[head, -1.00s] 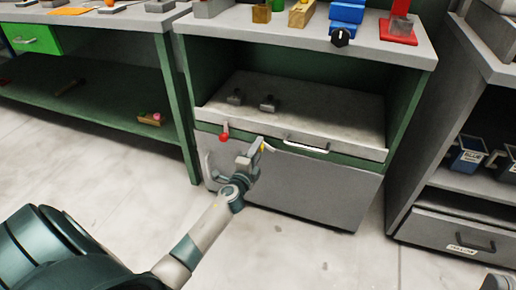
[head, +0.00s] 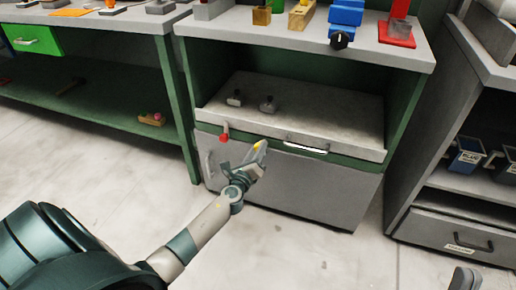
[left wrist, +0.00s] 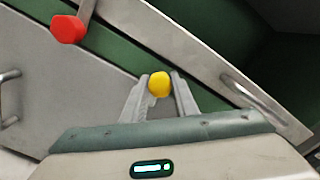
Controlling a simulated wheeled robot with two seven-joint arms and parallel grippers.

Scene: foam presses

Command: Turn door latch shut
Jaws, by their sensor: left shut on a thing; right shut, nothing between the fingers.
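A latch with a yellow knob (head: 257,146) sits at the top edge of the lower grey door (head: 310,190). My left gripper (head: 259,149) is shut on the yellow knob; in the left wrist view the knob (left wrist: 159,84) shows between the two fingertips. The latch's lever is mostly hidden behind the fingers. A second latch with a red knob (head: 224,137) hangs downward to the left, and its red knob (left wrist: 68,29) also shows in the left wrist view. My right gripper (head: 465,279) shows only partly at the bottom right edge, shut and empty, away from the cabinet.
A pale handle (head: 306,147) is on the tray front (head: 340,148) to the right of my left gripper. A curved door handle (head: 209,168) is at the door's left. Blue bins (head: 466,157) stand on the right shelf. Floor before the cabinet is clear.

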